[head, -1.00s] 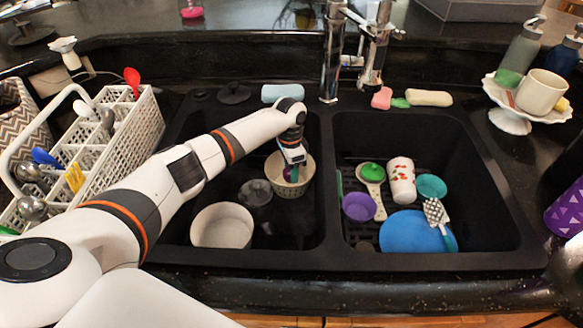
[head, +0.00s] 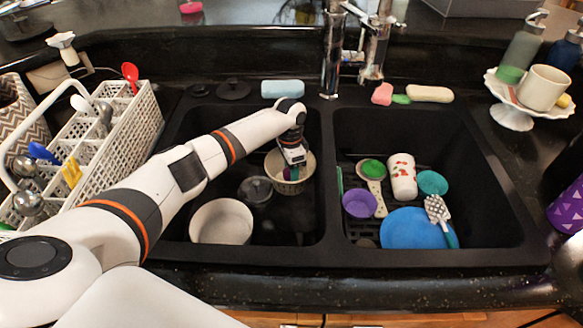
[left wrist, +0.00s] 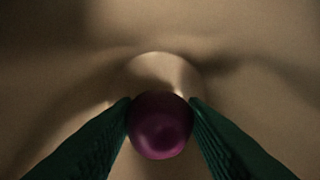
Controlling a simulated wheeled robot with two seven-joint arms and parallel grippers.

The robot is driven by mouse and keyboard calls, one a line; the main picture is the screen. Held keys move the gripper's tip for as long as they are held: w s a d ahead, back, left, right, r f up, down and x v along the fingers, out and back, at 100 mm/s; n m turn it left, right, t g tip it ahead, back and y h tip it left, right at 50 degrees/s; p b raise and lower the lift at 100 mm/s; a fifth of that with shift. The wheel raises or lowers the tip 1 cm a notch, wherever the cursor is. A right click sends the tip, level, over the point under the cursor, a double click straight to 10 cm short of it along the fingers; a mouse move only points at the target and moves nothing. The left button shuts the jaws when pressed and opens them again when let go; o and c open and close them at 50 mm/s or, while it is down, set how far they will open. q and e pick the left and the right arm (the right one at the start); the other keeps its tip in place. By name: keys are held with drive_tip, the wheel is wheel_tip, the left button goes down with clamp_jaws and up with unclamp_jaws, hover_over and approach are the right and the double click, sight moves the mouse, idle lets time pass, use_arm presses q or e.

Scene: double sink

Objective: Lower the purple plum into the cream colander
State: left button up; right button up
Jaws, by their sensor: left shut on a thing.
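The purple plum (left wrist: 160,125) is between the two green fingers of my left gripper (left wrist: 160,118) in the left wrist view, and both fingers touch it. In the head view my left gripper (head: 292,172) points down inside the cream colander (head: 302,181), which stands in the left basin. The plum is mostly hidden there by the gripper and the colander. The wrist view shows the cream inside of the colander (left wrist: 250,50) filling the background, with a paler round patch behind the plum. I cannot tell whether the plum touches the bottom. My right gripper is not in view.
A cream bowl (head: 222,222) and a dark lidded pot (head: 256,190) are in the left basin beside the colander. The right basin holds a blue plate (head: 405,230), a patterned cup (head: 402,177) and a purple bowl (head: 358,203). The faucet (head: 332,60) rises behind the divider.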

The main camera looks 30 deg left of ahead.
use_arm(q)
drive_tip(key=shift+f, duration=0.4)
drive_tip(key=o, duration=1)
drive_tip(key=shift+o, duration=0.2)
wheel_tip(320, 180, up, 12)
drive_tip(key=shift+w+a+r, duration=0.15)
drive_tip(key=shift+w+a, duration=0.2)
